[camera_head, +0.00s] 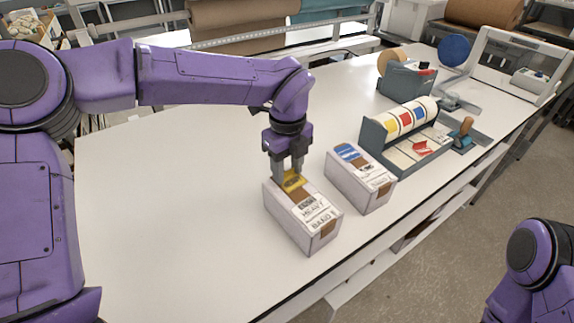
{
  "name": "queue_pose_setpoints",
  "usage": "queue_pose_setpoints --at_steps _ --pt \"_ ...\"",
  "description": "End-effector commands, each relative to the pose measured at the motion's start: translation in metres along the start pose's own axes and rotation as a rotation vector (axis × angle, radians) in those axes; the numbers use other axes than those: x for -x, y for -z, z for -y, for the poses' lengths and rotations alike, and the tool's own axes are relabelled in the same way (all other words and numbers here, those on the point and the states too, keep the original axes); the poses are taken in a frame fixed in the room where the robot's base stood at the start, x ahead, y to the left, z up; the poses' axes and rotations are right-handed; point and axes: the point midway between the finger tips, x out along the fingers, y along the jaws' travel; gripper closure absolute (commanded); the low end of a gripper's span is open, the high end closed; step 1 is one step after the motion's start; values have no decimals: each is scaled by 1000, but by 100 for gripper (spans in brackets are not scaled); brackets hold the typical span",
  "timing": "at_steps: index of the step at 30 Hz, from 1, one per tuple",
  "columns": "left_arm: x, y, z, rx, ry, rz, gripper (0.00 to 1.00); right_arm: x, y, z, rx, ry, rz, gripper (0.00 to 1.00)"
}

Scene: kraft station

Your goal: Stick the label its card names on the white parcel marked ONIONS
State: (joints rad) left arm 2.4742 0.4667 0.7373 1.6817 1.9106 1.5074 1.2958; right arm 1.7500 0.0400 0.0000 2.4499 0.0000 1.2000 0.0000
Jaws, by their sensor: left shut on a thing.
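My left gripper (287,174) points down and is shut on a yellow label (293,182) at the far end of a white parcel's top. The label looks to be at or on the top face; I cannot tell whether it is stuck. This near white parcel (288,226) has a brown tape strip and printed cards on top; one seems to read HEAVY, the other words are too small to be sure. A second white parcel (374,200) stands to its right with a blue label (348,152) on its far end. My right gripper is out of view.
A grey label dispenser (373,137) with a roll of yellow, red and blue labels (406,119) stands right of the parcels, a red label (422,148) at its front. A wooden-handled stamp (465,128) and a tape dispenser (404,82) are beyond. The white table (160,220) is clear at left.

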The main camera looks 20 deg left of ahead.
Motion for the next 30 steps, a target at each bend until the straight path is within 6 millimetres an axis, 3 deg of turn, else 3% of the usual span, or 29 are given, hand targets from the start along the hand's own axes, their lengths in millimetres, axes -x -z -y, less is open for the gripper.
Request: queue_pose_setpoints --at_steps 29,30 --pt "-10 0 0 0 1 0 88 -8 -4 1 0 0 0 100" --pt "-10 0 0 0 1 0 50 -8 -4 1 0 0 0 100"
